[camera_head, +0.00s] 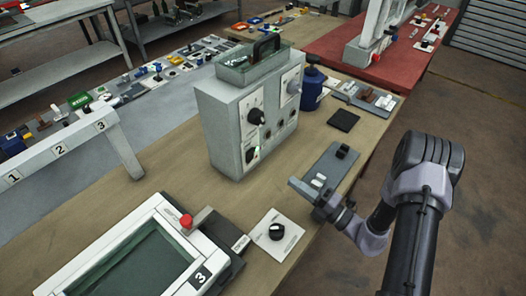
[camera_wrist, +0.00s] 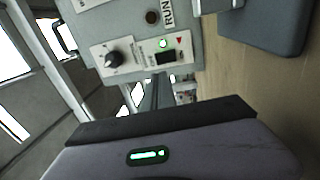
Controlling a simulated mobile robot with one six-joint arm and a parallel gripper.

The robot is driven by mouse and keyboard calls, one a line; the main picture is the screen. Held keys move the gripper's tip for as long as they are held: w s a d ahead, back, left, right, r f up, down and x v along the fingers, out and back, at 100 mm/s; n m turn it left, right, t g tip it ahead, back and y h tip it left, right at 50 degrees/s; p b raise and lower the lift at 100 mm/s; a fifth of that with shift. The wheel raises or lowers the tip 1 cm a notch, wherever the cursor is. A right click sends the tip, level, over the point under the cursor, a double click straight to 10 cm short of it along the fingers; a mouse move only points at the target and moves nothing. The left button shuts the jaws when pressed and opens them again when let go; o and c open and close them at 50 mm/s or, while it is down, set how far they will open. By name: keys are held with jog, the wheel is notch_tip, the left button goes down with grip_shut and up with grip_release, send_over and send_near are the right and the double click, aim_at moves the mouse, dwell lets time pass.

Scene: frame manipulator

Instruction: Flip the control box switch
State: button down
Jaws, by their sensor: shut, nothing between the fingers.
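The grey control box (camera_head: 225,125) stands upright on the wooden table in the head view, its front panel carrying knobs and a small switch plate. In the wrist view, the black switch (camera_wrist: 166,57) sits on a white plate below a lit green lamp (camera_wrist: 163,43), beside a red triangle mark. A black knob (camera_wrist: 113,58) is on the neighbouring plate. My gripper (camera_head: 294,185) is in front of the box and to its right, apart from it. The narrow fingers of my gripper (camera_wrist: 155,90) are shut and empty, pointing towards the switch plate.
A framed screen unit (camera_head: 140,262) and a knob plate (camera_head: 275,233) lie nearer. Bare table separates box and gripper.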

aim_at(253, 152)
jog(key=shift+s, duration=0.1)
jog(key=b+x, duration=0.3)
jog(key=x, duration=1)
jog(key=shift+w+a, duration=0.25)
jog(key=shift+w+a+r, duration=0.15)
jog(key=p, duration=0.2)
jog(key=r+p, duration=0.1)
jog(key=p, duration=0.1)
jog(key=shift+w+a+r+h, duration=0.15)
jog(key=shift+a+r+h, duration=0.05)
jog(key=shift+r+h, duration=0.1)
jog(key=shift+f+g+b, duration=0.3)
jog(key=shift+f+b, duration=0.05)
jog(key=shift+f, duration=0.2)
jog(key=shift+d, duration=0.15)
jog(key=r+p+v, duration=0.2)
jog(key=p+v, duration=0.1)
jog(key=v, duration=1)
jog(key=shift+s+d+r, duration=0.25)
jog(key=shift+s+r, duration=0.1)
